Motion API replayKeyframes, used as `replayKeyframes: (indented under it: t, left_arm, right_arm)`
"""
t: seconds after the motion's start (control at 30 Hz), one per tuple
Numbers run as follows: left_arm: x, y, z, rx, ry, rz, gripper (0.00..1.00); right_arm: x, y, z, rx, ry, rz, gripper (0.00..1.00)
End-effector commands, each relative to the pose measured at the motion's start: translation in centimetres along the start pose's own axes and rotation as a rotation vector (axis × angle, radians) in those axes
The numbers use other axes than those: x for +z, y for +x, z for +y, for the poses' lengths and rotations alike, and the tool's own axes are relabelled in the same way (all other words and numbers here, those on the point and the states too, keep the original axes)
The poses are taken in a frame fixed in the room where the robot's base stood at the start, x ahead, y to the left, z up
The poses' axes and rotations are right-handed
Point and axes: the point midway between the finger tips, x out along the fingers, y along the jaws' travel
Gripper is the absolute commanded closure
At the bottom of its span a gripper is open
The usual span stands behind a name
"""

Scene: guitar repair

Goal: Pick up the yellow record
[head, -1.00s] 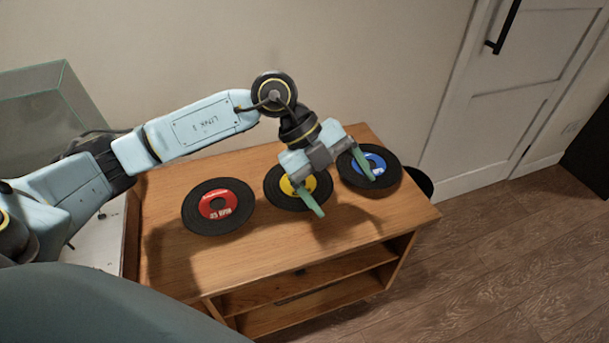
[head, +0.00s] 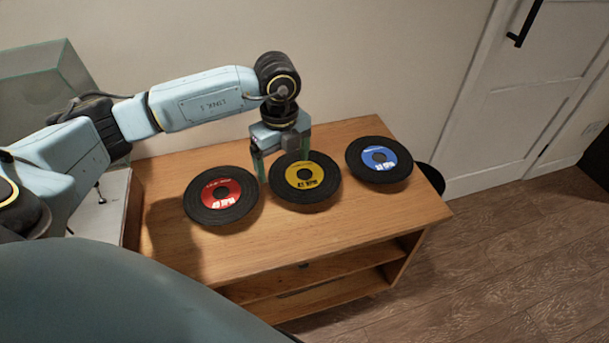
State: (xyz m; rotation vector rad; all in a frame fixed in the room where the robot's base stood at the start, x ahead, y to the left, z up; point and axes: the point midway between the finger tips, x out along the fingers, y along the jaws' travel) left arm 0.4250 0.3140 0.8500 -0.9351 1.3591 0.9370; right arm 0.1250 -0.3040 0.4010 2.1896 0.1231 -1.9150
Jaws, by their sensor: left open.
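The yellow record (head: 325,192), a black disc with a yellow label, lies in the middle of a row of three on the wooden cabinet (head: 290,240). My left gripper (head: 281,165) is open at the far left rim of the yellow record, with its fingers pointing down. One finger shows between the red and yellow records; the other is at the yellow record's far edge. I cannot tell whether either finger touches the disc. My right gripper is not in view.
The red record (head: 208,207) lies left of the yellow one and close to it. The blue record (head: 379,174) lies to the right. The cabinet's front strip is clear. A wall stands behind, and a white door (head: 530,90) is at right.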

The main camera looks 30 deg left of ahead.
Motion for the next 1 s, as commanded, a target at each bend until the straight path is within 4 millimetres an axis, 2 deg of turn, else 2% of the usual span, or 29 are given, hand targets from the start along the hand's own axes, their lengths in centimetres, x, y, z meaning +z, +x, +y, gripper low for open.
replayKeyframes:
  t: [0.3,0.4,0.97,1.0]
  left_arm:
    - [-0.1,4.2,-0.3,0.002,0.001,0.002,0.12]
    - [-0.1,4.9,-0.3,0.001,0.001,0.002,0.12]
    - [-0.1,5.2,-0.3,0.0,0.001,0.002,0.12]
    - [-0.1,5.2,-0.3,0.0,0.001,0.002,0.17]
  right_arm:
    - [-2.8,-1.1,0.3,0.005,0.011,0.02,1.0]
    - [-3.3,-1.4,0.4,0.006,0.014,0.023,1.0]
    - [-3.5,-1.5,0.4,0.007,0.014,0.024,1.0]
    - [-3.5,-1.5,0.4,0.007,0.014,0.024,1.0]
